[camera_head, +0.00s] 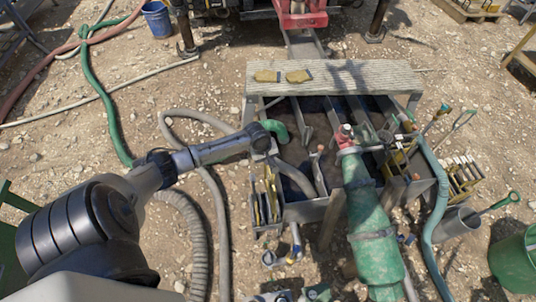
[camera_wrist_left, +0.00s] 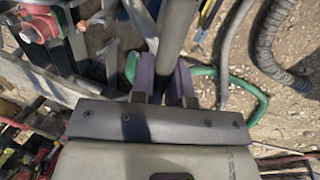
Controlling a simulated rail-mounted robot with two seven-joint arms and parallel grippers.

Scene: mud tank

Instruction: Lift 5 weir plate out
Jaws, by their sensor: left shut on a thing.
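The mud tank (camera_head: 333,211) is an open grey metal box with upright grey partitions across it in the head view. The thin grey partition plate (camera_head: 303,117) stands at its back left. My left gripper (camera_head: 262,142) is over the left part of the tank, pointing down, its fingers hidden from the head camera. I cannot tell from this view whether that piece is a weir plate or free of the tank. My right gripper is not in view.
A plank (camera_head: 345,78) with two gloves spans the tank's back. Hoses (camera_head: 200,245) lie left; a green bucket (camera_head: 515,262) stands right.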

